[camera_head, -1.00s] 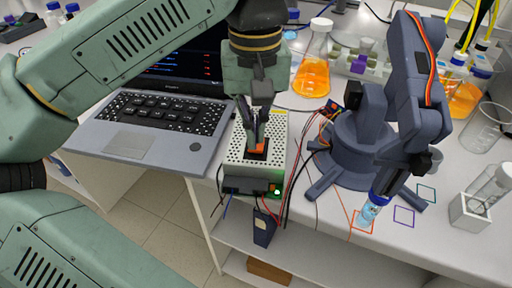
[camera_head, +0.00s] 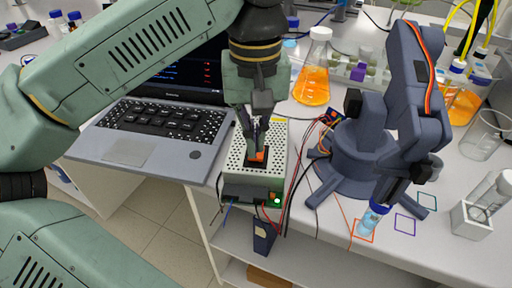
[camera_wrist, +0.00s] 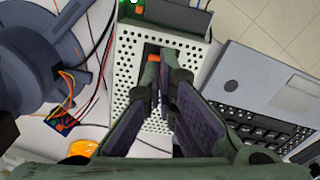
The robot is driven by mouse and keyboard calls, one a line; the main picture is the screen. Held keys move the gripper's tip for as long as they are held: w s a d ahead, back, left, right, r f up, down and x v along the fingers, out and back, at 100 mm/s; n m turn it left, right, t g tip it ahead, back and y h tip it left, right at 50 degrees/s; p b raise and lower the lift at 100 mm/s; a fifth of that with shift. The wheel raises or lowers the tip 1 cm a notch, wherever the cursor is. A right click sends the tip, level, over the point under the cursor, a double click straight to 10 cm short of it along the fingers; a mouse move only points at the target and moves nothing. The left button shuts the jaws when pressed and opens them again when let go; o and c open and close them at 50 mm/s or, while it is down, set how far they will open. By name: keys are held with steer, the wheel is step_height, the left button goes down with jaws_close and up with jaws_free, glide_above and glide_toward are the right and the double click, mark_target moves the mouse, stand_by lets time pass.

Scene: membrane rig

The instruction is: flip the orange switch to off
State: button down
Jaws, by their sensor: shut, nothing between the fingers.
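The orange switch (camera_head: 261,156) sits in a dark recess on top of a white perforated power supply box (camera_head: 276,165). It also shows in the wrist view (camera_wrist: 155,57), partly hidden by my fingers. My gripper (camera_head: 254,152) points down from above, with its fingertips right at the switch. It is shut with nothing between the fingers. In the wrist view the fingertips (camera_wrist: 167,62) are close beside the orange part; I cannot tell whether they touch it. A green light (camera_head: 276,200) is lit on the box's front.
An open laptop (camera_head: 150,135) stands left of the box. Red and black wires (camera_head: 296,170) run along its right side, near a small blue-grey robot arm (camera_head: 352,160). A flask of orange liquid (camera_head: 312,85) stands behind. The table's front edge is close to the box.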

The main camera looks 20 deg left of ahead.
steer(key=shift+f+b, duration=0.95)
steer(key=shift+f, duration=0.25)
stand_by(0.8)
steer(key=shift+r, duration=0.1)
step_height(320, 180, up, 7)
steer(key=p, duration=0.6)
stand_by(0.6)
